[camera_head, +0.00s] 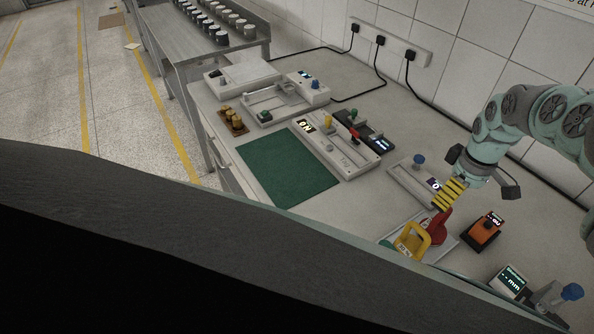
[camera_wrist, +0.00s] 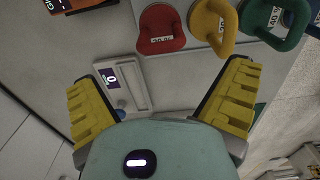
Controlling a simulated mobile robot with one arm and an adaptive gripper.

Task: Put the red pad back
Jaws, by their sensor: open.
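The red pad (camera_head: 433,226) has a loop handle and stands beside the yellow pad (camera_head: 412,241) at the front right of the bench. In the wrist view the red pad (camera_wrist: 160,30) is at the top, with a white label, left of the yellow pad (camera_wrist: 213,24) and the green pad (camera_wrist: 268,22). My gripper (camera_head: 449,193) is just behind and above the red pad in the head view. In the wrist view its yellow ribbed fingers (camera_wrist: 163,88) are wide apart with nothing between them. The red pad lies beyond the fingertips, apart from them.
A pale device with a small display (camera_head: 410,182) and blue knob is left of my gripper. An orange device (camera_head: 484,232) is to its right. A green mat (camera_head: 287,166) lies bare on the bench. Power cables run along the tiled wall.

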